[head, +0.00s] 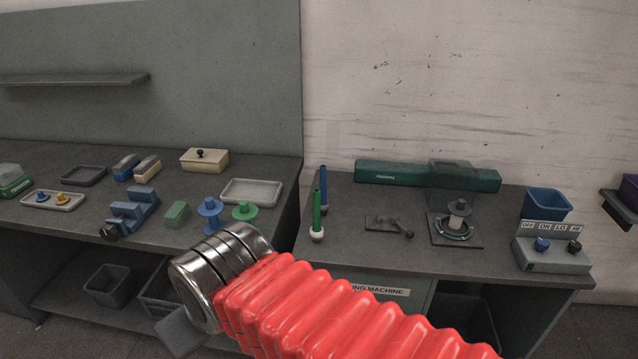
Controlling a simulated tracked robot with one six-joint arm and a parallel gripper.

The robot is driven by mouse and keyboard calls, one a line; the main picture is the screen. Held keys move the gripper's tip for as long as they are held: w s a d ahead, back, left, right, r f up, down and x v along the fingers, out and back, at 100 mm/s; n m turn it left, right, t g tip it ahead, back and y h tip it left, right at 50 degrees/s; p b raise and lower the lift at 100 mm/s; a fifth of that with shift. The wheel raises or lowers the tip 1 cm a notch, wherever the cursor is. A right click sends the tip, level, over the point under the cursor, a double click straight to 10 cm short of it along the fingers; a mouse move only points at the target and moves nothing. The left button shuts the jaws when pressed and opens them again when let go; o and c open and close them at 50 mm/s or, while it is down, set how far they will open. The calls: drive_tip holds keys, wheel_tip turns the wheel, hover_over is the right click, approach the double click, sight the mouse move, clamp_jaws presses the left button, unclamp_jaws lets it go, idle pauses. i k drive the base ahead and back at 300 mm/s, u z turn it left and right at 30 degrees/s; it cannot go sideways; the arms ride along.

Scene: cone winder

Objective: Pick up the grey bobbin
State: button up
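A grey bobbin (459,209), with a dark grey top flange and a paler core, stands upright on the round plate of the winding machine (470,238) on the right bench. My arm, with a red bellows sleeve and shiny metal rings, crosses the lower middle of the head view. My gripper (181,332) shows only as a grey flat piece below the rings at the lower left, in front of the left bench and far from the bobbin. Its fingertips are mostly hidden, and I cannot see whether it is open or shut.
A blue bobbin (209,213) and a green bobbin (244,211) stand on the left bench beside an empty grey tray (252,191). A clear dark guard (452,174) stands behind the grey bobbin. A crank lever (392,226), blue bin (546,204) and control box (551,255) flank it.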

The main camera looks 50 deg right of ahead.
sight(324, 205)
drive_tip(key=z, duration=0.6)
drive_tip(key=i, duration=0.85)
drive_tip(key=z, duration=0.5)
